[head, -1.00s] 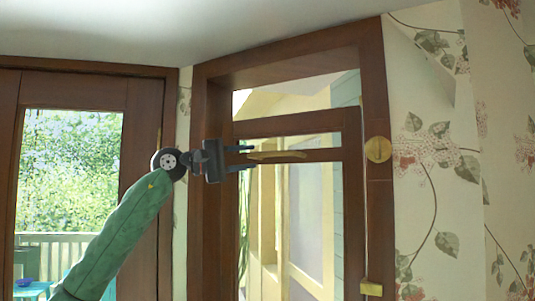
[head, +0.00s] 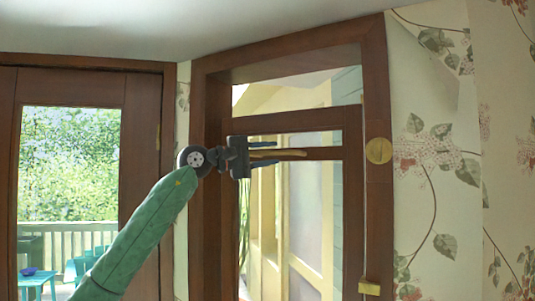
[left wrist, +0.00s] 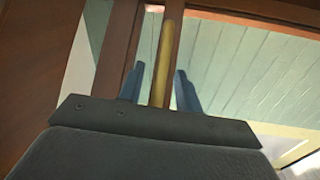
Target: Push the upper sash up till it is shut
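The upper sash (head: 290,120) is a dark brown wooden frame in the window at the centre right of the head view. An open gap shows between its top rail and the window frame's head. A brass bar handle (head: 296,153) lies along its lower rail. My left gripper (head: 270,154) is at this handle, with its fingers apart, one above and one below the bar. In the left wrist view, the handle (left wrist: 162,65) runs between the two blue-grey fingers (left wrist: 160,90), with space visible on both sides. My right gripper is not in view.
The brown window frame (head: 375,80) surrounds the sash. A round brass fitting (head: 379,150) and a lower brass piece (head: 370,288) sit on its right side. A glazed door (head: 70,165) stands at the left. Floral wallpaper (head: 432,150) covers the right wall.

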